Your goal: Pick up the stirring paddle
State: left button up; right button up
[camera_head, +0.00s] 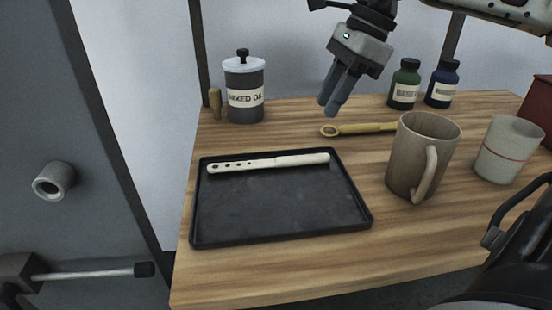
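The stirring paddle, which I take to be the pale flat tool with several holes along its left part (268,162), lies along the far side of a black tray (281,236) on the wooden table. My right gripper (329,107) comes down from the top right, above the table behind the tray. It is apart from the paddle, up and to its right. Its two fingers overlap in this view, so the gap between them cannot be judged. Nothing shows between them. My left gripper is out of view.
A yellowish ring-ended tool (365,129) lies behind the tray. A brown mug (409,155) and pale cup (507,150) stand to the right. A labelled jar (244,88), green bottle (404,85) and blue bottle (442,84) stand at the back. The table's front strip is clear.

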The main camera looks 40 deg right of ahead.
send_over(304, 156)
jog(key=d, duration=0.2)
jog(key=f, duration=0.5)
jog(key=shift+s+a+f, duration=0.15)
jog(key=shift+s+f, duration=0.05)
jog(key=shift+s, duration=0.15)
jog(key=shift+x, duration=2.5)
jog(key=shift+s+f+b, duration=0.1)
jog(key=shift+f+b, duration=0.1)
jog(key=shift+b, duration=0.3)
grip_shut()
